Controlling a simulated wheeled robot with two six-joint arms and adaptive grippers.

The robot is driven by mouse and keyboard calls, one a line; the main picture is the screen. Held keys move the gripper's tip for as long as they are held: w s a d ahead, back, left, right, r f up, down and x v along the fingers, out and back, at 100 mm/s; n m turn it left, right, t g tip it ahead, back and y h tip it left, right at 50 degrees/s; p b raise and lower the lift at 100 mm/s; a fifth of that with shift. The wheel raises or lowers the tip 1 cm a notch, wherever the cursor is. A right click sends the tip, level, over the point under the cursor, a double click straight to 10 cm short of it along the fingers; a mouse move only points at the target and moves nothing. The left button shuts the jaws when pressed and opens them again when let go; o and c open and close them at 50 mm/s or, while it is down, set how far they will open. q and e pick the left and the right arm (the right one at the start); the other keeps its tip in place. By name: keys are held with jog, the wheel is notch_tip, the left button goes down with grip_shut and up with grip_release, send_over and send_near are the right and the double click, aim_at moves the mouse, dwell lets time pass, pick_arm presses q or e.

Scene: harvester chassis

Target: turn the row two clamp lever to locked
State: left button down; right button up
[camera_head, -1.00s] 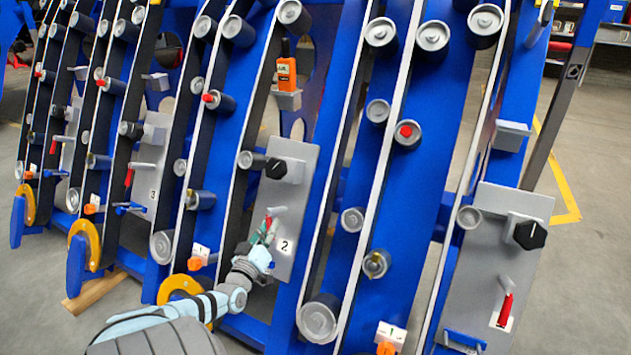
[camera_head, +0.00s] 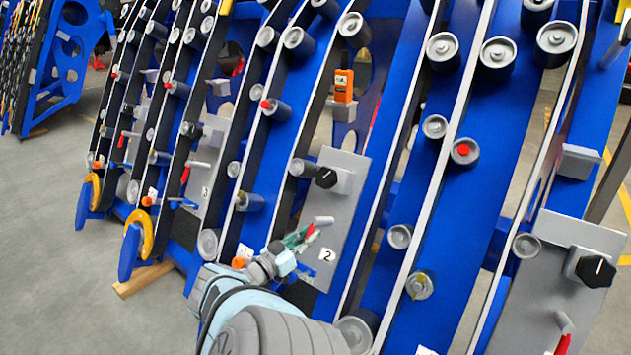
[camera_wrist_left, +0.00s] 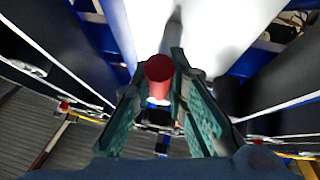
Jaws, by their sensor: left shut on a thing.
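The row two clamp lever (camera_head: 311,230) has a red grip and sits low on the grey panel marked 2 (camera_head: 334,190). A grey peg (camera_head: 323,221) stands out beside it. My left gripper (camera_head: 303,236) is at the lever, its greenish fingers shut on the red grip and hiding part of it. In the left wrist view, the round red end of the lever (camera_wrist_left: 159,70) lies between the two fingers (camera_wrist_left: 160,88). The lever's pivot is mostly hidden, so I cannot tell its exact angle. My right gripper is out of view.
A black knob (camera_head: 326,178) is above the lever on the same panel. An orange device (camera_head: 343,84) sits higher up. Blue ribs with rollers stand close on both sides. Another panel with a black knob (camera_head: 596,270) is at right. Open floor (camera_head: 50,220) lies at left.

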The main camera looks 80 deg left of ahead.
pick_arm(q)
jog(key=c, duration=1.6)
grip_release()
jog(key=shift+o, duration=0.2)
jog(key=v, duration=1.2)
